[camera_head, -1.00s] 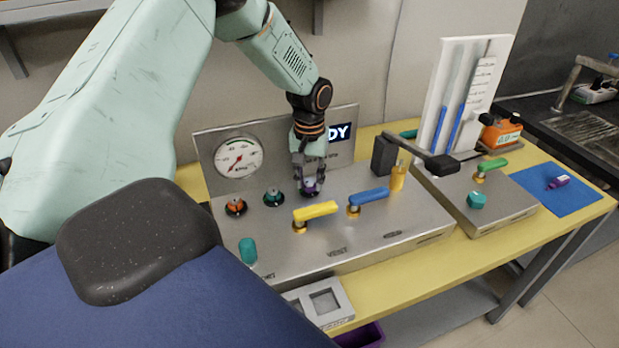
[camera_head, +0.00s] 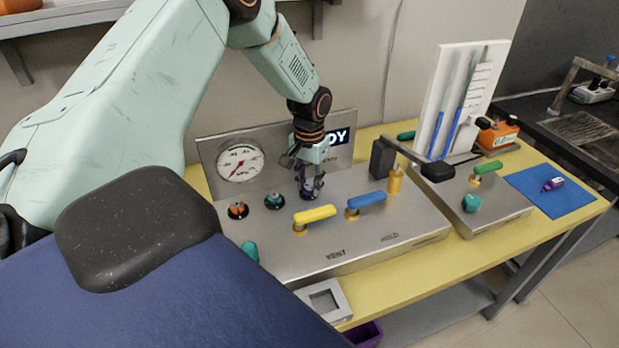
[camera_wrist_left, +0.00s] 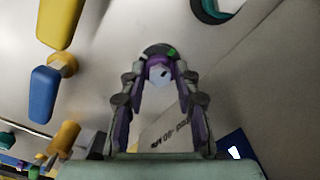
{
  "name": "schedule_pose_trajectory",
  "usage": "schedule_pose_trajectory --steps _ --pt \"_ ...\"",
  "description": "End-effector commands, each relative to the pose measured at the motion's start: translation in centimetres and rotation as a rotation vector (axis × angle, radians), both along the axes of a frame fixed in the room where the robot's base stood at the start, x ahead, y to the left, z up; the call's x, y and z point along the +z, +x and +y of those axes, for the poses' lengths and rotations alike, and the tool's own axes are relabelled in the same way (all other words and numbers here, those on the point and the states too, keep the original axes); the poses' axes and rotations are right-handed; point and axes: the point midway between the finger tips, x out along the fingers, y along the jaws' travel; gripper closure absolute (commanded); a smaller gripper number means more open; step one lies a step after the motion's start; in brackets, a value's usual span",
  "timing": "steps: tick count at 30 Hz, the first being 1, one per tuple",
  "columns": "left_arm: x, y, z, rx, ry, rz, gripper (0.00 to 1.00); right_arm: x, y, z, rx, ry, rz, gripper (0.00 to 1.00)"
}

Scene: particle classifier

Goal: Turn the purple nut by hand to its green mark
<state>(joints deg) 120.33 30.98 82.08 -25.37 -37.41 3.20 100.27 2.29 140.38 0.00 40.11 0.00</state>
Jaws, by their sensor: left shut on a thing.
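The purple nut (camera_head: 308,190) is on the steel panel, right of the orange and teal knobs. My left gripper (camera_head: 312,180) comes down on it from above with its fingers shut around it. In the left wrist view the purple nut (camera_wrist_left: 158,70) lies between the two fingertips of the left gripper (camera_wrist_left: 160,80). A green mark (camera_wrist_left: 172,52) shows on the dark ring around the nut, up and right of it. A dark spot shows on the nut's pale centre. My right gripper is not in view.
A yellow handle (camera_head: 316,213) and a blue handle (camera_head: 367,201) stand close to the nut on the right. An orange knob (camera_head: 237,210) and a teal knob (camera_head: 274,200) are to the left. A gauge (camera_head: 240,163) is on the backplate behind.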

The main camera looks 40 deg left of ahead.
Motion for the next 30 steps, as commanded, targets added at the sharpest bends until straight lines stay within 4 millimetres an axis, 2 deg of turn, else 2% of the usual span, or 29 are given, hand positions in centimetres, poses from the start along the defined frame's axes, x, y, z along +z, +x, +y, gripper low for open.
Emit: schedule_pose_trajectory --steps 5,6,13,23,26,30 --pt "0.1 0.1 0.0 0.000 0.002 -0.003 1.00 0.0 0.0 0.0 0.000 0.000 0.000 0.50" --pt "0.1 0.1 0.0 0.000 0.002 -0.004 0.66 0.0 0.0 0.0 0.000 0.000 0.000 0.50" --pt "0.0 0.1 0.0 0.002 0.001 -0.003 0.47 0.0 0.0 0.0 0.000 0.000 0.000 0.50" --pt "0.2 0.1 0.0 0.003 0.000 -0.002 0.45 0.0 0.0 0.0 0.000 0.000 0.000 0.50" --pt "1.0 0.1 0.0 0.003 0.000 -0.004 0.45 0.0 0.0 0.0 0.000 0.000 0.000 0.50" --pt "3.5 0.2 0.0 0.002 -0.001 -0.007 0.45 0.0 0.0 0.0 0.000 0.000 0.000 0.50"
